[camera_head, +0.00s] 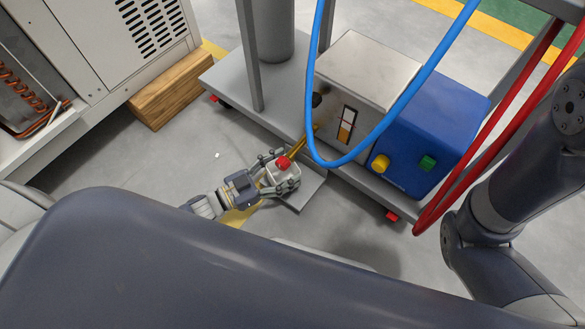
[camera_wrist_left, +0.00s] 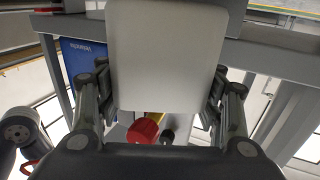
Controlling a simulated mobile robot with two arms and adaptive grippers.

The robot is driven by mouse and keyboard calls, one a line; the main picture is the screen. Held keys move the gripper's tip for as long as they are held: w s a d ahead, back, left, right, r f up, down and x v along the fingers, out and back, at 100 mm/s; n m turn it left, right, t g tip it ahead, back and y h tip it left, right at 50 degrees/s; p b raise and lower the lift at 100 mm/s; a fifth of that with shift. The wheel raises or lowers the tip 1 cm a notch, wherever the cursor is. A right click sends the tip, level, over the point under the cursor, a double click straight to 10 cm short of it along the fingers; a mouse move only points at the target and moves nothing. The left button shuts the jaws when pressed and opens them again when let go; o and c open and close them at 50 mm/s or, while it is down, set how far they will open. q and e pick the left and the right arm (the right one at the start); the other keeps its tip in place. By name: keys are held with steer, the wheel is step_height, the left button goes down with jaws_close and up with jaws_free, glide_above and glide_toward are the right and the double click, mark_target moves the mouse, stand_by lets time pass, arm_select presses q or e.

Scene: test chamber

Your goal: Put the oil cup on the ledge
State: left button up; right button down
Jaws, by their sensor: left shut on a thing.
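My left gripper (camera_head: 275,174) is shut on the oil cup (camera_head: 290,184), a small pale cup, with one finger on each side. In the left wrist view the cup (camera_wrist_left: 165,55) is a large white shape between the fingers (camera_wrist_left: 165,100). The ledge (camera_head: 312,188) is a flat grey plate low at the cart's front edge. The cup is at the ledge, under a brass tap with a red knob (camera_head: 284,162). I cannot tell whether its base touches the ledge. My right gripper is out of view.
The cart (camera_head: 225,85) carries a steel box (camera_head: 365,70) with a level gauge and a blue unit (camera_head: 425,130). A blue hose (camera_head: 312,90) loops down close to the tap. Red hoses (camera_head: 480,140) hang at right.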

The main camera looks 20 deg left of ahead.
mark_target(295, 167)
arm_select(q)
steer(key=shift+w+d+f+b, duration=0.2)
steer(key=shift+w+d+b, duration=0.3)
steer(key=shift+w+d, duration=0.05)
steer(key=shift+w+d+f+b, duration=0.2)
steer(key=shift+w+d+b, duration=0.25)
steer(key=shift+w+d, duration=0.1)
steer(key=shift+a+f+b, duration=0.1)
steer(key=shift+f+b, duration=0.25)
steer(key=shift+s+f, duration=0.1)
steer(key=shift+f, duration=0.1)
steer(key=o, duration=1)
steer(key=shift+r, duration=0.1)
steer(key=shift+o, duration=0.2)
